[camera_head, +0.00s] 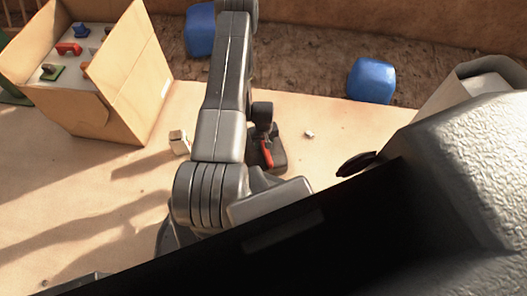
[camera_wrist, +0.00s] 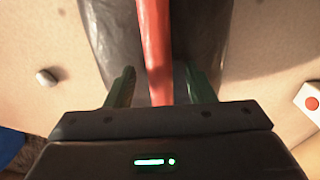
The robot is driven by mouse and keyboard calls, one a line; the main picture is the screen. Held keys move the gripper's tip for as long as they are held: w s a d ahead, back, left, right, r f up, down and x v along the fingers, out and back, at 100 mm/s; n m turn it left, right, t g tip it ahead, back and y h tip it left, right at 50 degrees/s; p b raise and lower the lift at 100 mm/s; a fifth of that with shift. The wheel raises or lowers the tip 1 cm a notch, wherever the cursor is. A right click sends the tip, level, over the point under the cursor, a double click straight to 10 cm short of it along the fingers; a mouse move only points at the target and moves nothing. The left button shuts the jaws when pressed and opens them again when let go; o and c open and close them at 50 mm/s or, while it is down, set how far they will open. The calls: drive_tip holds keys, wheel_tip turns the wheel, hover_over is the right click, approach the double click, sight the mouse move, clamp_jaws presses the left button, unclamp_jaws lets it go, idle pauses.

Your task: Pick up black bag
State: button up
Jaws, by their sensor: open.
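The black bag (camera_wrist: 205,35) lies under my gripper in the wrist view, with a red strip (camera_wrist: 155,45) running along its middle. In the head view the black bag (camera_head: 278,160) shows beside my arm, partly hidden by it, with its red strip visible. My gripper (camera_wrist: 160,88) is open. Its two green fingers stand on either side of the red strip, over the near end of the bag. Whether the fingers touch the bag is unclear.
An open cardboard box (camera_head: 115,110) with small coloured items stands at the left. Two blue objects (camera_head: 371,80) (camera_head: 200,30) lie at the back. A small white block (camera_head: 180,142) and a white pebble (camera_head: 309,133) lie near the bag.

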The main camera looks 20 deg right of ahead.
clamp_jaws()
drive_tip(key=shift+r, duration=0.15)
